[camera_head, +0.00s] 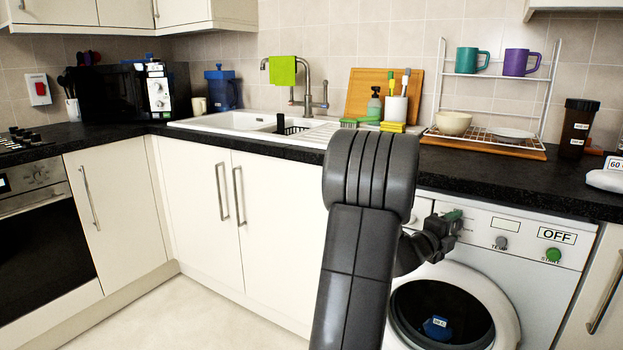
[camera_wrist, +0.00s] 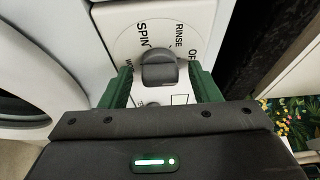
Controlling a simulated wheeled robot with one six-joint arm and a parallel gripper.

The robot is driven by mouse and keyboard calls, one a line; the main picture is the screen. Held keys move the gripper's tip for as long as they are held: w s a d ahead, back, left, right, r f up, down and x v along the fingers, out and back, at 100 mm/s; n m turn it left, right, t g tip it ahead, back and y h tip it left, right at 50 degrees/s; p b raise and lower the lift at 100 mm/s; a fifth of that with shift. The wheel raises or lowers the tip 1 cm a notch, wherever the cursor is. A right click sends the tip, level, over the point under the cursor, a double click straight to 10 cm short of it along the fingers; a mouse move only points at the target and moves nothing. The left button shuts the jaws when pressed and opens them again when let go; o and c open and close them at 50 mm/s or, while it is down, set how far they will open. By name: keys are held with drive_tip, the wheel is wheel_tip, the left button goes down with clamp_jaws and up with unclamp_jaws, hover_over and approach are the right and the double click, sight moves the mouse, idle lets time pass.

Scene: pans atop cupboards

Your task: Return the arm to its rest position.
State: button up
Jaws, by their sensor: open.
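My arm (camera_head: 357,240) rises in the middle of the head view and bends over toward the washing machine (camera_head: 478,232). My gripper (camera_head: 453,220) is at the machine's front panel, partly hidden behind my arm. In the wrist view, its two green fingers (camera_wrist: 159,66) are open, one on each side of a grey dial knob (camera_wrist: 158,72). The dial plate reads SPIN, RINSE and part of OFF. I cannot tell whether the fingers touch the knob. Nothing is seen held.
The dark worktop (camera_head: 470,163) overhangs the panel just above my gripper. A dish rack (camera_head: 490,140) with mugs and a bowl stands on it. A display reading OFF (camera_head: 557,236) and a green button (camera_head: 553,255) are to the right. Open floor (camera_head: 190,315) lies to the left.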

drive_tip(key=shift+a, duration=0.1)
drive_tip(key=p+v, duration=0.2)
drive_tip(key=v, duration=1.2)
drive_tip(key=b+x, duration=0.2)
drive_tip(key=x, duration=1.2)
drive_tip(key=shift+d+f, duration=0.1)
drive_tip(key=shift+d, duration=0.1)
drive_tip(key=shift+a+n+t+h+p, duration=0.15)
drive_tip(key=shift+n+t+h+p, duration=0.25)
drive_tip(key=shift+n, duration=0.8)
drive_tip(key=n+p, duration=0.1)
drive_tip(key=n, duration=0.1)
drive_tip(key=shift+n+t+p, duration=0.3)
drive_tip(key=shift+t, duration=0.1)
drive_tip(key=n+t+p, duration=0.1)
drive_tip(key=n+p, duration=0.2)
drive_tip(key=n+t+p, duration=0.2)
drive_tip(key=n+p, duration=0.1)
drive_tip(key=n, duration=0.1)
drive_tip(key=shift+s, duration=0.15)
drive_tip(key=v, duration=1.2)
drive_tip(key=shift+f+b, duration=0.3)
drive_tip(key=shift+b, duration=0.05)
drive_tip(key=shift+s+a, duration=0.15)
